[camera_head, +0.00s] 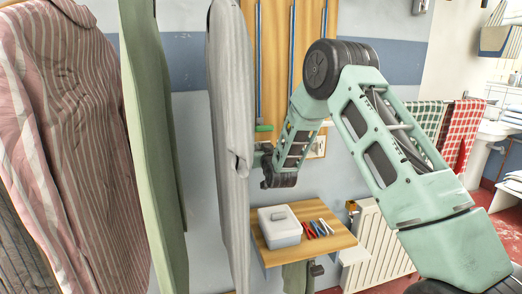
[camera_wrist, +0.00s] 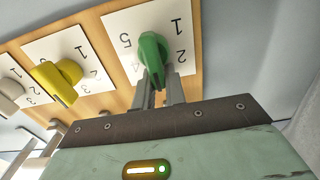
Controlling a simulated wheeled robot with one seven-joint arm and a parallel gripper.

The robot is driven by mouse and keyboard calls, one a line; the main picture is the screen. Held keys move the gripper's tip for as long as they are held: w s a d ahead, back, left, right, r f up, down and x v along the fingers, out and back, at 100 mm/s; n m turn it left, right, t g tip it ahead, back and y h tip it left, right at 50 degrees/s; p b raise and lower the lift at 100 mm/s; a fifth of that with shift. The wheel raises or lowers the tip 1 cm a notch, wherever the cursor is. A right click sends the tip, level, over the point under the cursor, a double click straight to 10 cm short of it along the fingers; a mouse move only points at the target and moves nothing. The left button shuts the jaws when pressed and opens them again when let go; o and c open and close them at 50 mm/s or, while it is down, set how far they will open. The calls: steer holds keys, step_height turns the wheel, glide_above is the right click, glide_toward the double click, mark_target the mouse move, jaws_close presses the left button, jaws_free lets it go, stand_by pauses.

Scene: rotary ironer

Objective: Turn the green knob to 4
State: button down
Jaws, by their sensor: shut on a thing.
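The green knob (camera_wrist: 152,50) sits on a white number card (camera_wrist: 118,28) in the wrist view. My gripper (camera_wrist: 160,76) is shut on the knob's lower part, with one finger on each side. The card's digits appear turned over: 5 and 4 are left of the knob, 1 and 2 right of it. The area below the knob is covered by my fingers. The knob's long shape runs roughly up and down in this view; I cannot tell which digit it marks. In the head view my gripper (camera_head: 258,152) is at the wall, partly hidden by a hanging grey garment.
A yellow knob (camera_wrist: 58,82) and a pale knob (camera_wrist: 10,90) sit on cards to the left on the same wooden board (camera_wrist: 95,55). Hanging garments (camera_head: 228,90) stand close left of my arm. A small wooden shelf (camera_head: 320,215) with a grey box (camera_head: 279,228) is below.

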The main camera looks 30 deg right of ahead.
steer(key=shift+f+b, duration=0.1)
steer(key=shift+b, duration=0.25)
steer(key=m+b, duration=0.2)
steer(key=shift+s+d+f+b, duration=0.1)
steer(key=shift+d+f+b, duration=0.1)
steer(key=shift+d+b, duration=0.1)
steer(key=shift+s+d+f+m+b, duration=0.15)
steer(key=shift+d+m+b, duration=0.15)
steer(key=shift+m+b, duration=1.5)
steer(key=shift+d+f+m+b, duration=0.15)
steer(key=shift+d+m+b, duration=0.15)
steer(key=shift+m+b, duration=1.5)
steer(key=shift+s+d+f+m+b, duration=0.15)
steer(key=shift+d+m+b, duration=0.15)
steer(key=shift+m+b, duration=1.5)
steer(key=shift+n+b, duration=0.4)
steer(key=shift+b, duration=0.1)
steer(key=c, duration=1.4)
jaws_free()
steer(key=shift+c, duration=0.2)
